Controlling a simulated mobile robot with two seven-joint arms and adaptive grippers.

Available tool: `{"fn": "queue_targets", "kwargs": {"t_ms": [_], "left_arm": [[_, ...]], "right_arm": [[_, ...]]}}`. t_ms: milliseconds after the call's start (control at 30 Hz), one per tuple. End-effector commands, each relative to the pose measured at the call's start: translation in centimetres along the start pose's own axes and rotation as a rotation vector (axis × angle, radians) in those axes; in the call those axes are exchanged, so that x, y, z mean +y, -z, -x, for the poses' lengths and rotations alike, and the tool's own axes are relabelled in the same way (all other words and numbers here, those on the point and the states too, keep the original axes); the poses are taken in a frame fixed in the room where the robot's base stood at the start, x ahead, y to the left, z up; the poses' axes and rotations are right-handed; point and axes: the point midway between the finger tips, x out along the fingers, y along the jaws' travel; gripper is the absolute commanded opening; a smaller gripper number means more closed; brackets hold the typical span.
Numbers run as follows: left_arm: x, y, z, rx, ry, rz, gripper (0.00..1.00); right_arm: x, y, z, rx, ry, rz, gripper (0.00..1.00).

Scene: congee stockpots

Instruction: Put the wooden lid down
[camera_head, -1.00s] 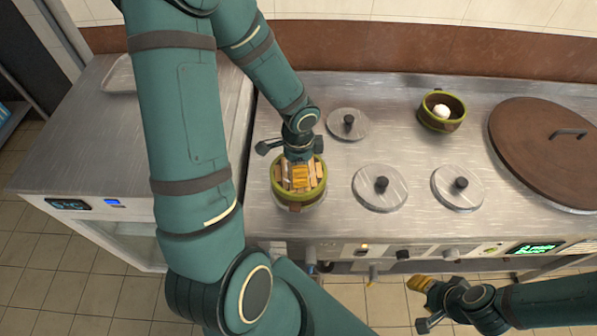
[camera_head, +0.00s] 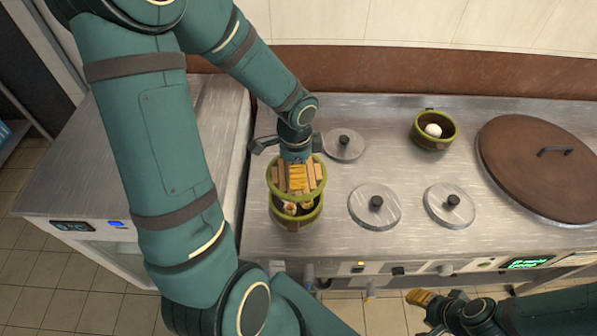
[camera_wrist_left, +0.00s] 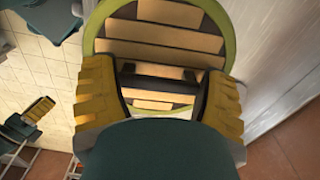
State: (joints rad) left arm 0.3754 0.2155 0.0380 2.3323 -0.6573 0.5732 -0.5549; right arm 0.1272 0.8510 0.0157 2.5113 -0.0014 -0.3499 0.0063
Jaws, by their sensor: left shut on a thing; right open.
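The wooden lid (camera_head: 307,183) is a round slatted disc with a green rim. My left gripper (camera_head: 297,168) is shut on its dark handle and holds it raised above a green-rimmed pot (camera_head: 293,220). The pot stands on the steel top, its opening partly showing below the lid, with some light and brown food inside. In the left wrist view the lid (camera_wrist_left: 165,45) lies across both yellow fingers (camera_wrist_left: 160,95), which clasp the handle bar. My right gripper (camera_head: 415,312) is open and empty, low at the front, off the counter edge.
Several small steel lids with black knobs (camera_head: 374,207) sit right of the pot. A green-rimmed pot with a white ball (camera_head: 433,130) stands at the back. A large brown lid (camera_head: 540,165) is at the right. A bare steel worktop (camera_head: 100,180) lies to the left.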

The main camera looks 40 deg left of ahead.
Motion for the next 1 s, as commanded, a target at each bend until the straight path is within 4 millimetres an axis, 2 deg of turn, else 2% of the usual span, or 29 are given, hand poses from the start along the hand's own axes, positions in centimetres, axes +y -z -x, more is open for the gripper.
{"fn": "queue_targets", "kwargs": {"t_ms": [33,167,267,333,700,1000], "left_arm": [[0.0,0.0,0.7,0.000,0.002,0.000,0.40],[-0.2,0.1,1.2,0.000,0.001,-0.001,0.40],[-1.4,0.3,1.0,-0.003,0.003,-0.004,0.40],[-2.9,0.7,0.8,-0.006,0.006,-0.009,0.40],[-15.0,2.6,-1.1,-0.018,0.018,-0.050,0.40],[-23.1,2.6,-3.2,-0.007,0.009,-0.077,0.40]], "right_arm": [[-0.1,0.1,0.3,0.002,0.000,-0.001,0.47],[-0.1,0.2,0.3,0.005,-0.001,-0.001,0.47],[-0.1,0.2,0.2,0.005,-0.001,-0.001,0.47],[0.0,0.2,0.0,0.005,-0.001,-0.001,0.47],[0.4,0.1,-1.0,0.004,0.000,0.000,0.47],[0.7,0.0,-1.8,0.003,0.000,0.002,0.47]]}}
